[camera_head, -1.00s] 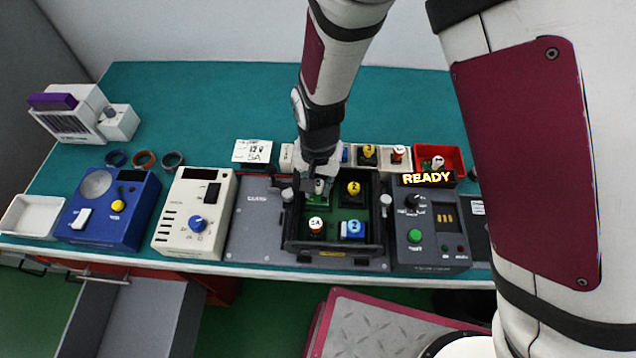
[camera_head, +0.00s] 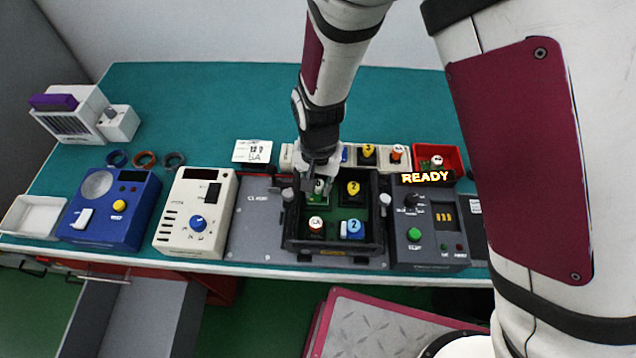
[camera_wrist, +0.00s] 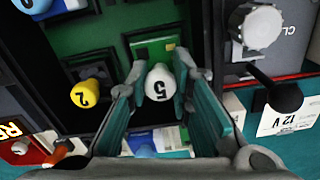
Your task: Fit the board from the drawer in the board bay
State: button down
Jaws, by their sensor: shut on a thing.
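My gripper (camera_head: 318,182) reaches down over the far left corner of the dark board bay (camera_head: 330,249). A green board (camera_wrist: 105,48) lies in the bay. A yellow knob marked 2 (camera_head: 353,188), a white-topped knob (camera_head: 316,224) and a blue knob marked 2 (camera_head: 354,228) stand in the bay. The grey drawer (camera_head: 128,318) below the table is pulled out, and its visible part looks empty. The foot of the held knob is partly hidden by the fingers.
The lit READY console (camera_head: 430,230) is right of the bay. A cream box (camera_head: 195,213) and a blue box (camera_head: 110,208) stand to the left. A row of knobbed parts (camera_head: 367,154) and a red tray (camera_head: 452,156) are behind. The teal table behind them is mostly free.

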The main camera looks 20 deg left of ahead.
jog(key=shift+f, duration=0.5)
dwell(1.1)
jog(key=c, duration=1.3)
grip_release()
jog(key=shift+c, duration=0.2)
jog(key=shift+r+p, duration=1.4)
jog(key=shift+r, duration=1.1)
jog(key=shift+r, duration=0.1)
jog(key=shift+r+p, duration=0.9)
jog(key=shift+r, duration=1)
